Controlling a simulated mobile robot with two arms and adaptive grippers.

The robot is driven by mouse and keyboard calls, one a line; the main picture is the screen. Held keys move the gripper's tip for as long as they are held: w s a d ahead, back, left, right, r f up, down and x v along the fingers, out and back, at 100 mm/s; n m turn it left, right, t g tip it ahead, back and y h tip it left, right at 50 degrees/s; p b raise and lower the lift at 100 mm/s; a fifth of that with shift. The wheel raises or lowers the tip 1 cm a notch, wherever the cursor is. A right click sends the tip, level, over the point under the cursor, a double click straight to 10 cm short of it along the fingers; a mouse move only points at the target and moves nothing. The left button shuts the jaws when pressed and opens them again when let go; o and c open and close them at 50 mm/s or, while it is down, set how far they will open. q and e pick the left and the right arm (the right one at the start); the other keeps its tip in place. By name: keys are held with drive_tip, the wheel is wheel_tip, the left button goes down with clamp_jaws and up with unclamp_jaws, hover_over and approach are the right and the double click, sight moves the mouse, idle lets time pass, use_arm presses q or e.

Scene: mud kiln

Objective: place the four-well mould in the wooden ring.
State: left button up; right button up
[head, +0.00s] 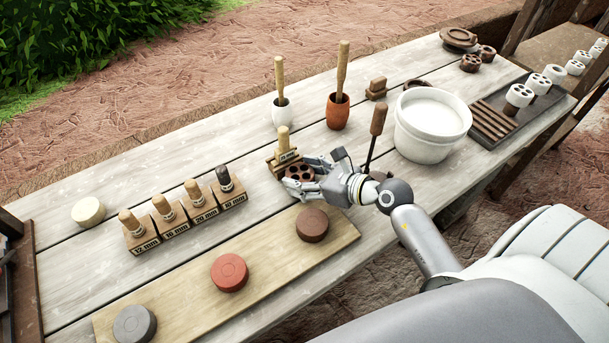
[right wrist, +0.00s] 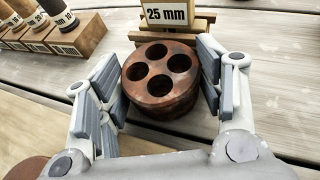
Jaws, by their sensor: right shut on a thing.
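The four-well mould (head: 299,173), a dark brown disc with round holes in its top, is between the fingers of my right gripper (head: 297,171). In the right wrist view the mould (right wrist: 160,82) is upright, with a finger pressed to each side, and my right gripper (right wrist: 163,90) is shut on it. It is at or just above the table, in front of the 25 mm stand; I cannot tell if it touches the wood. A brown ring-like thing (head: 414,83), likely the wooden ring, is partly hidden behind the white bucket. My left gripper is not in view.
The 25 mm stand (right wrist: 170,16) is close behind the mould. Several labelled stamps (head: 198,200) stand to the left. A board (head: 180,300) with coloured discs lies in front. The white bucket (head: 432,130) and an upright wooden-handled tool (head: 378,120) are to the right.

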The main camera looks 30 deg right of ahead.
drive_tip(key=shift+r, duration=0.1)
drive_tip(key=o, duration=0.9)
